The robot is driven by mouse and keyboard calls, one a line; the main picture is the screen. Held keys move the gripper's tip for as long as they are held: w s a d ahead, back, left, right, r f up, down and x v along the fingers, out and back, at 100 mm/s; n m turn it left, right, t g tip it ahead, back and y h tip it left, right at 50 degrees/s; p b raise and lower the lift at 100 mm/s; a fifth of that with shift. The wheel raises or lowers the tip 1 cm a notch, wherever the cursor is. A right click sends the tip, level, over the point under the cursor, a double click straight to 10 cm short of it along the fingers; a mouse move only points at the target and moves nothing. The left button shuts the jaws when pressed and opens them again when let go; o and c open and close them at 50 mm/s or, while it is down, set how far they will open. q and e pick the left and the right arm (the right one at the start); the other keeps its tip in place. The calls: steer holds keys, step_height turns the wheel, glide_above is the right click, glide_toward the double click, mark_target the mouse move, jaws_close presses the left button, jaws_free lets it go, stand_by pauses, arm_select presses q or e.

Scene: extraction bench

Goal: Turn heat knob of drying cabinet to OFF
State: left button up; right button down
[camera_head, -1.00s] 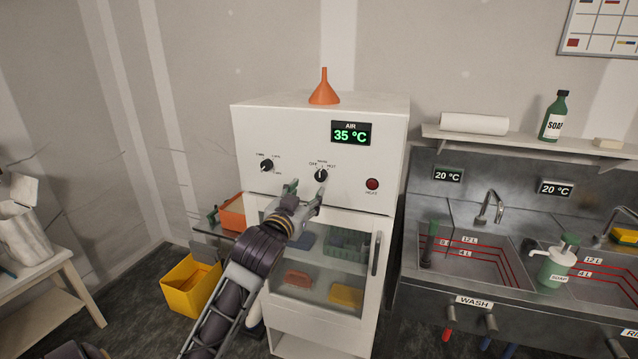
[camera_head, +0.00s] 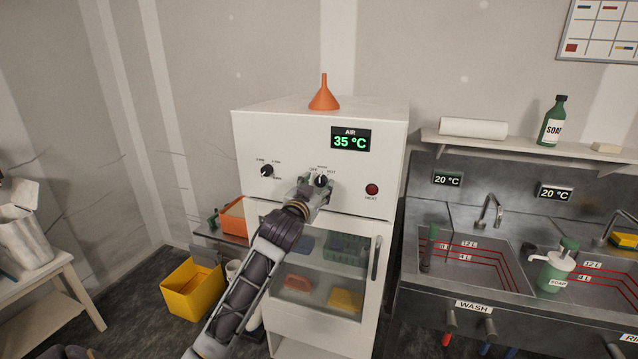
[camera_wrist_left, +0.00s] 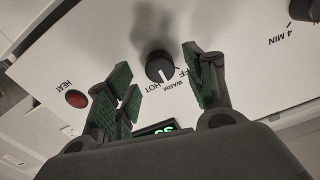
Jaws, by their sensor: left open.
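The heat knob (camera_head: 321,180) is a small black dial on the white drying cabinet's (camera_head: 290,130) front panel, below the display. In the left wrist view the knob (camera_wrist_left: 158,68) shows OFF, WARM and HOT labels around it, and its white mark appears to point toward WARM. My left gripper (camera_head: 313,189) is in front of the panel at the knob. In the wrist view the open green-padded fingers (camera_wrist_left: 157,66) stand on either side of the knob, with a gap visible around it. I cannot tell contact. My right gripper is not in view.
A second black knob (camera_head: 267,171) is left on the panel, and a red HEAT lamp (camera_head: 372,189) is to the right. The display (camera_head: 350,139) reads 35 °C. An orange funnel (camera_head: 323,95) stands on top. The glass door (camera_head: 310,275) below is shut.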

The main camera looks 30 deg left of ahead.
mark_target(321, 181)
arm_select(q)
steer(key=shift+x, duration=1.1)
steer(key=c, duration=1)
